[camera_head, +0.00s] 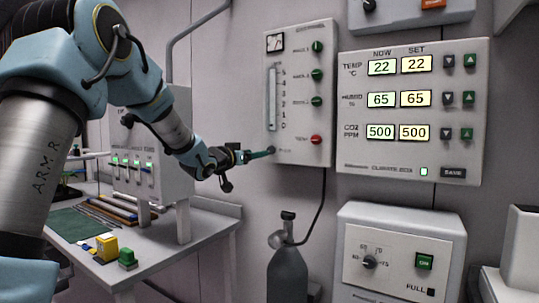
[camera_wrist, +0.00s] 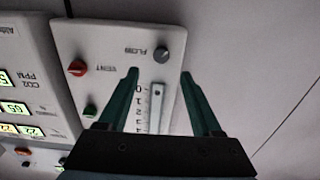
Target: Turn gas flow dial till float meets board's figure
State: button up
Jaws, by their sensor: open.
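The gas panel (camera_head: 300,150) is a pale wall box with a vertical flow tube (camera_head: 272,100) beside a numbered scale. Its grey flow dial (camera_head: 272,151) sits below the tube and shows in the wrist view (camera_wrist: 161,54), which looks upside down. My gripper (camera_head: 265,154) is open at the dial; in the wrist view its green fingertips (camera_wrist: 160,74) are spread either side of the tube's zero end, and the dial shows just beyond them. Contact cannot be told. A small dark mark, perhaps the float, shows near zero in the tube (camera_wrist: 158,98).
A climate panel (camera_head: 460,100) at right reads 22, 65 and 500 in both columns. A red knob (camera_head: 316,139) and green knobs (camera_head: 317,74) line the gas panel's right side. A gas cylinder (camera_head: 288,270) stands below; a bench (camera_head: 200,228) is at left.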

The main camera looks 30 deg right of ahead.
aim_at(270, 151)
jog(key=p+x, duration=0.2)
jog(key=x, duration=0.6)
jog(key=shift+w+d+f, duration=0.1)
jog(key=shift+w+d, duration=0.15)
jog(key=shift+w, duration=0.05)
jog(key=shift+c, duration=0.2)
grip_shut()
